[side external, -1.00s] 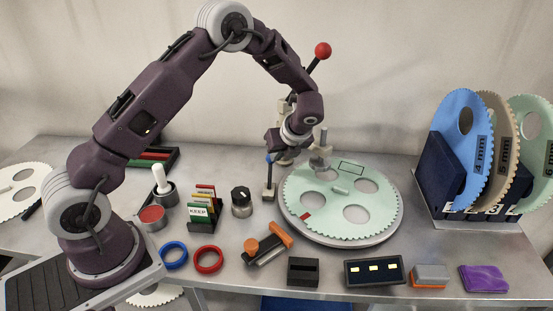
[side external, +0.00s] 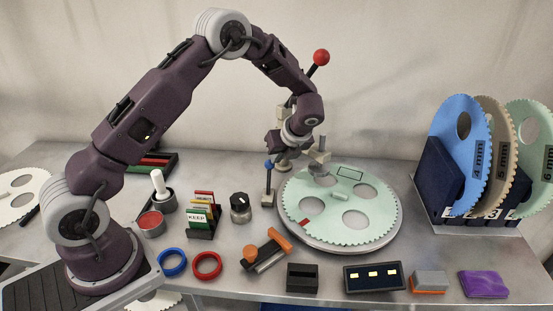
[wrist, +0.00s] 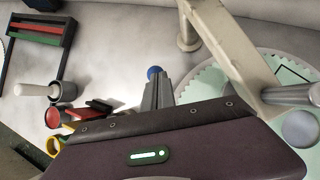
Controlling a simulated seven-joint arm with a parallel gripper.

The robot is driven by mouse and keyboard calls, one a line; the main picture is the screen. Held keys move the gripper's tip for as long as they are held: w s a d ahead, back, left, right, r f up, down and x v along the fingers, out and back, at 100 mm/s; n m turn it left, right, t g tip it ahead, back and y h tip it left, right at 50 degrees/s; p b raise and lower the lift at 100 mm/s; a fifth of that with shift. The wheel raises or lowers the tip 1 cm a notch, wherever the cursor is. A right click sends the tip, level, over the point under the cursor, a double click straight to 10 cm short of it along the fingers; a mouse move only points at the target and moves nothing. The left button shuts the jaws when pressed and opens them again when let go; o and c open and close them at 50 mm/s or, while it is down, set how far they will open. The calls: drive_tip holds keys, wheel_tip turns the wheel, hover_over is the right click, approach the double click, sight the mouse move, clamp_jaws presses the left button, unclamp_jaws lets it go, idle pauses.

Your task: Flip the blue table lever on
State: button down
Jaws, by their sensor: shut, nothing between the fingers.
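In the wrist view the blue ball (wrist: 154,72) shows just beyond the tips of my gripper (wrist: 157,80). My gripper is shut and empty, its fingers together. In the side view my gripper is close behind the lever, and its fingertips are hard to make out there. I cannot tell whether they touch the ball. The fingers hide the lever's lower part in the wrist view.
A black knob (side external: 240,206) and a card holder (side external: 201,232) stand left of the lever. A red-ball lever (side external: 321,57) rises behind my wrist.

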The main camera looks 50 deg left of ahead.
drive_tip(key=w+d+r, duration=0.1)
drive_tip(key=d+r, duration=0.2)
drive_tip(key=r, duration=0.5)
drive_tip(key=shift+r, duration=0.25)
drive_tip(key=shift+d, duration=0.1)
